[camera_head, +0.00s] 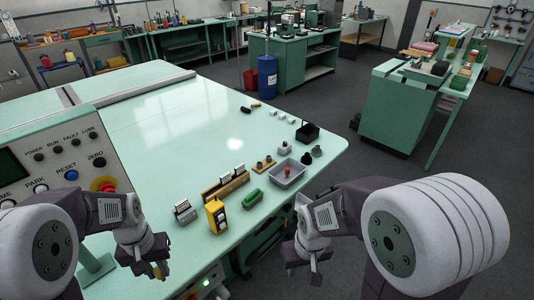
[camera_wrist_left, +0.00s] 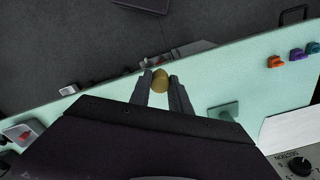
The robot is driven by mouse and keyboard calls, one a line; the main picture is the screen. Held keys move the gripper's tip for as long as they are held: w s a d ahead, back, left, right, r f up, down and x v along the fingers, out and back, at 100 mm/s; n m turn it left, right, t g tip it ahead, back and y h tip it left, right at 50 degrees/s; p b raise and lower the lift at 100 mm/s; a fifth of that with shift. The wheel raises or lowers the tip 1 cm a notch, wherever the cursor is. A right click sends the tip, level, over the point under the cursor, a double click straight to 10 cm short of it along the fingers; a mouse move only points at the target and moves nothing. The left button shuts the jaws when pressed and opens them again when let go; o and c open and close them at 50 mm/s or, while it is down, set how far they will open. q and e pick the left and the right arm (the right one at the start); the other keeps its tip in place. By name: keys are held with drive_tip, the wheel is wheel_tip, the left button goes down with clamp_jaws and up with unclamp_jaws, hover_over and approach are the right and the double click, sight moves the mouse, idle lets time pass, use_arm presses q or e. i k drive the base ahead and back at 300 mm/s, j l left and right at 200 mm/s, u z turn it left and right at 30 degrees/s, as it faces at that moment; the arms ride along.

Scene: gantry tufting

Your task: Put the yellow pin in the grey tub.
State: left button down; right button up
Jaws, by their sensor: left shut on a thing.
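My left gripper (camera_head: 158,268) is shut on the yellow pin (camera_wrist_left: 160,82), whose rounded yellow end shows between the two fingers in the left wrist view. In the head view the gripper is low, by the front edge of the green table (camera_head: 180,120), and the pin is a small yellow bit at its tips. The grey tub (camera_head: 283,182) stands further right near the table's front edge, with a small red piece (camera_head: 287,170) inside. The left gripper is well left of the tub. My right gripper (camera_head: 303,272) hangs off the table's front edge; its finger gap is unclear.
A yellow device (camera_head: 216,216), a grey block with cards (camera_head: 184,212), a wooden card rack (camera_head: 226,187) and a green piece (camera_head: 252,199) stand between the left gripper and the tub. A black bin (camera_head: 307,133) is behind the tub. The control panel (camera_head: 60,160) is left.

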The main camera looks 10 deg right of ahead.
sight(282, 175)
drive_tip(key=i+l, duration=0.2)
drive_tip(key=l, duration=0.15)
drive_tip(key=i+l, duration=0.15)
drive_tip(key=l, duration=0.25)
drive_tip(key=i+l, duration=0.2)
drive_tip(key=l, duration=0.15)
drive_tip(key=i+l, duration=0.15)
drive_tip(key=l, duration=0.2)
drive_tip(key=i+l, duration=0.2)
drive_tip(key=l, duration=0.2)
drive_tip(key=i+l, duration=0.15)
drive_tip(key=l, duration=0.2)
drive_tip(key=i+l, duration=0.2)
drive_tip(key=l, duration=0.15)
drive_tip(key=i+l, duration=0.15)
drive_tip(key=l, duration=0.25)
